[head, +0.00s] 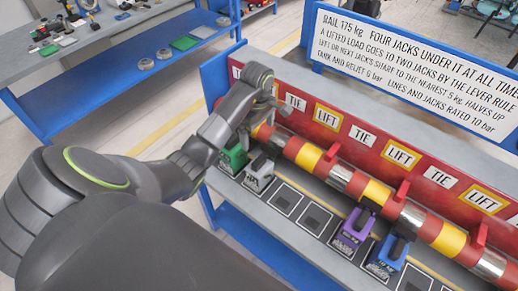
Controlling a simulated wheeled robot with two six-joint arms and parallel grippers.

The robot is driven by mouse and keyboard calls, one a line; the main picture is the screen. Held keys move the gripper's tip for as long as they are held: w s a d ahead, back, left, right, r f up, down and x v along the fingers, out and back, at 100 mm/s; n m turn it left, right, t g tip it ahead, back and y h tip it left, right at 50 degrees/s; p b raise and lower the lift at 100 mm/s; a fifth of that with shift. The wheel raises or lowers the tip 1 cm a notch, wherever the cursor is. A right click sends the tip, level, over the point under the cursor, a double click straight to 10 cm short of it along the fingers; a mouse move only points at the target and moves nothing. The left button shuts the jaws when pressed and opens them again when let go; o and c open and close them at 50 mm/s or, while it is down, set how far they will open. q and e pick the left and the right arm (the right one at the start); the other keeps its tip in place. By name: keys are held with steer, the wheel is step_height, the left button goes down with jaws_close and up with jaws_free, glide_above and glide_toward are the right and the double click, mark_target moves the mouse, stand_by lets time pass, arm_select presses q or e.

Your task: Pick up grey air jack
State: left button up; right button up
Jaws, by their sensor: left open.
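The grey air jack (259,177) stands on the bench's row of marked squares, between the green jack and an empty square. It is under the striped bar, near the bar's left end. My left gripper (272,112) is above and behind the grey jack, by the left end of the bar and the red panel. It is open, and I see nothing between its fingers. It looks apart from the grey jack. My right gripper is out of view.
A green jack (233,158) stands just left of the grey one. A purple jack (352,233) and a blue jack (387,259) stand further right. The red, yellow and silver bar (376,192) runs before the red panel (328,117). A parts table (75,70) is upper left.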

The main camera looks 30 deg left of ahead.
mark_target(259, 159)
arm_select(q)
steer(key=shift+f+b, duration=6.15)
steer(key=shift+f, duration=0.2)
steer(key=f, duration=0.2)
steer(key=f+p, duration=0.1)
steer(key=shift+d+f, duration=0.2)
steer(key=shift+f, duration=0.65)
steer(key=c, duration=1.9)
steer(key=shift+w+r, duration=0.1)
steer(key=shift+c, duration=0.4)
